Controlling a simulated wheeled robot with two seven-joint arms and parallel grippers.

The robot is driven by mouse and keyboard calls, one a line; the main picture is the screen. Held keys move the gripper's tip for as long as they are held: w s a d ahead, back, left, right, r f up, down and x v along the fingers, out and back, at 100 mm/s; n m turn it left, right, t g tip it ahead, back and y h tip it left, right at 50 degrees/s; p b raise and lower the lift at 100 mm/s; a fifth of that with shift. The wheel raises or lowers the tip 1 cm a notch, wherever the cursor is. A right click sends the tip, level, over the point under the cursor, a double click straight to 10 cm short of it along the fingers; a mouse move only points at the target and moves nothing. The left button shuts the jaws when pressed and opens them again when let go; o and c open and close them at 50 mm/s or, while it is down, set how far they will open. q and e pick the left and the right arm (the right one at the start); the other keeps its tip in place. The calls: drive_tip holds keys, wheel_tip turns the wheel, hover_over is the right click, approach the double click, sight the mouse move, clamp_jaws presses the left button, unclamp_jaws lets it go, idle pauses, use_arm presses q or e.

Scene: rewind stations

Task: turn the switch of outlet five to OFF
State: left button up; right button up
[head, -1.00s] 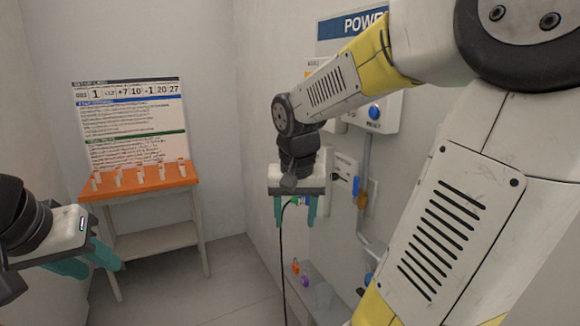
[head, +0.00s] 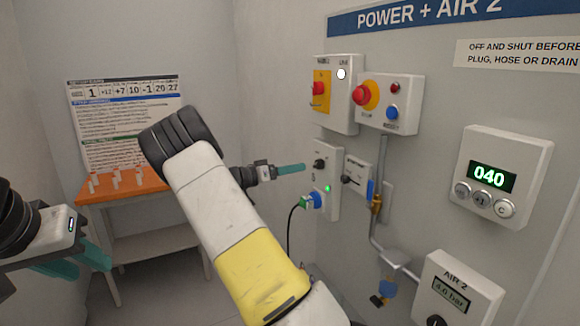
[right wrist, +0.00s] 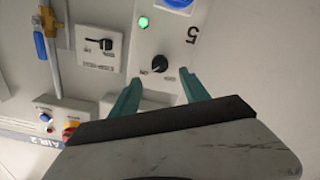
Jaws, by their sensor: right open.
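The outlet five panel (head: 334,212) is a white box on the right wall, marked 5 in the right wrist view (right wrist: 192,38). Its black rotary switch (head: 319,164) sits above a lit green lamp (head: 327,188). My right gripper (head: 303,167) is open, fingertips facing the switch from either side, apparently not touching. My left gripper (head: 98,270) is open and empty.
Beside the panel is a smaller switch box (head: 356,172) with a black lever, then a pipe with a blue-handled valve (head: 374,192). Red-button boxes (head: 391,103) are above. An orange table (head: 150,188) with white pegs stands at the back left.

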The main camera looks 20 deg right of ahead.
sight(315, 165)
drive_tip(key=d, duration=0.7)
drive_tip(key=shift+w+d, duration=0.25)
drive_tip(key=shift+w, duration=0.1)
clamp_jaws()
